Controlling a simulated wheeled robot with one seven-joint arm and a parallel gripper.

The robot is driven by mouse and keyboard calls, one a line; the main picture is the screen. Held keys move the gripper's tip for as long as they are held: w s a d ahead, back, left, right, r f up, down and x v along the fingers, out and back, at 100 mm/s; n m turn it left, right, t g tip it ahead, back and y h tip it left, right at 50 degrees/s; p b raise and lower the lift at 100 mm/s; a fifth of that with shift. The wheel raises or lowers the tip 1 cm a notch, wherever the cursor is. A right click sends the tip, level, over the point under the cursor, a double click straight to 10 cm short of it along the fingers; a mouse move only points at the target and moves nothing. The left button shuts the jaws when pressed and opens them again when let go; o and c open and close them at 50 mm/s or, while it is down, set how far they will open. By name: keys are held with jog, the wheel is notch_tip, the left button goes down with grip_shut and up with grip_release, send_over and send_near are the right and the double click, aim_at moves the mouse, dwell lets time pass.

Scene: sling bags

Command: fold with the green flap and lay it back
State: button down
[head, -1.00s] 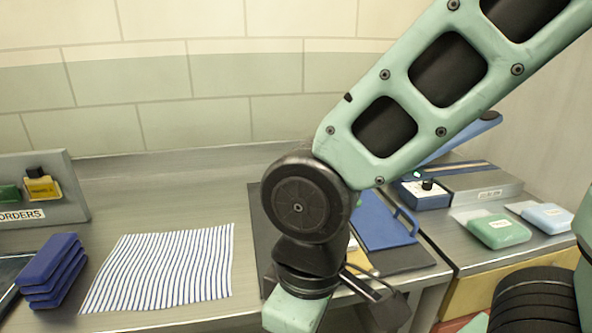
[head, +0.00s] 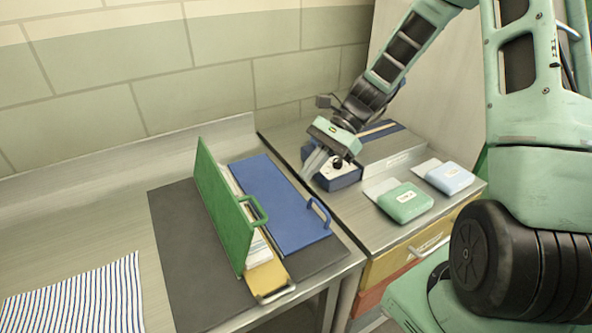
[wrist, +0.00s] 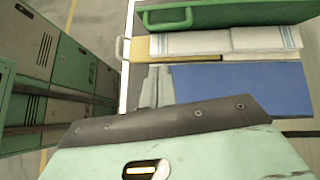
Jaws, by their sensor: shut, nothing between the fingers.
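The green flap (head: 222,205) of the folding board (head: 180,250) stands up steeply on its edge, its handle (head: 255,212) facing right. In the wrist view the green flap (wrist: 240,14) shows at the top. The blue flap (head: 280,200) lies flat to the right, and the yellow flap (head: 267,278) lies at the front. White cloth (head: 262,247) with a blue stripe shows between the green and blue flaps, partly hidden by the green flap. My gripper (head: 309,170) is shut and empty, above the right side of the blue flap, apart from the green flap.
A blue control box (head: 340,178) with a black knob is close beside my gripper. Green (head: 405,202) and light blue (head: 449,178) packs lie on the right counter. A striped cloth (head: 85,300) lies at the left front. The table left of the board is mostly bare.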

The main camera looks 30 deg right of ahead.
jog(key=w+d+m+t, duration=0.1)
jog(key=d+m, duration=0.1)
jog(key=d, duration=0.1)
jog(key=p, duration=0.4)
send_near(258, 204)
jog(key=a+f, duration=0.3)
jog(key=f, duration=0.3)
jog(key=shift+a+r+y, duration=0.15)
jog(key=shift+a+y, duration=0.15)
jog(key=shift+a, duration=0.25)
jog(key=shift+a+r, duration=0.6)
jog(key=shift+a, duration=0.1)
jog(key=shift+d, duration=0.1)
